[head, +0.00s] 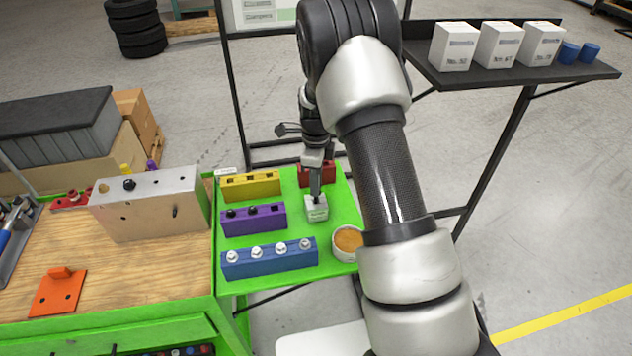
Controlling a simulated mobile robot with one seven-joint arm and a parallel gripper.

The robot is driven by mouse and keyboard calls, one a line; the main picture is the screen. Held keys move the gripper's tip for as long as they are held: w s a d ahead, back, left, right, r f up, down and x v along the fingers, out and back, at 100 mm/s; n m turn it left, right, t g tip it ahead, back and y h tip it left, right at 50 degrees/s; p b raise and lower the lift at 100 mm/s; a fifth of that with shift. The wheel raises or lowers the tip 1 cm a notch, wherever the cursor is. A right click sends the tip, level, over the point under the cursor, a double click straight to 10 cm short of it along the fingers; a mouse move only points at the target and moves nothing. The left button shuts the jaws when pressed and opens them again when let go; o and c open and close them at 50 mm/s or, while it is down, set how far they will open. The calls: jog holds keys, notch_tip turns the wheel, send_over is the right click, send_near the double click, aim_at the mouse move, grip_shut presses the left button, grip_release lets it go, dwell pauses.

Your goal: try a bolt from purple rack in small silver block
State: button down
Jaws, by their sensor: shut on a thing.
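The purple rack (262,225) stands in the middle of the green shelf, with dark bolt heads (231,213) on its left and middle and what looks like an empty hole at its right end. The small silver block (317,211) sits to its right. My gripper (316,194) points down directly over this block, its fingers close together. It is shut on a bolt, which the fingers mostly hide. I cannot tell whether the bolt's tip is inside the block or just above it.
A yellow rack (238,190) and red rack (326,171) stand behind; a blue rack (270,264) with several silver bolts stands in front. A round cup (345,256) is at right. A large silver block (150,215) and orange plate (55,295) are on the wooden bench.

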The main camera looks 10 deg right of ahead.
jog(key=shift+f+b, duration=1.05)
jog(key=shift+f, duration=0.65)
jog(key=c, duration=1.6)
grip_release()
jog(key=shift+c, duration=0.2)
jog(key=shift+r+p, duration=1.85)
jog(key=shift+r, duration=1.15)
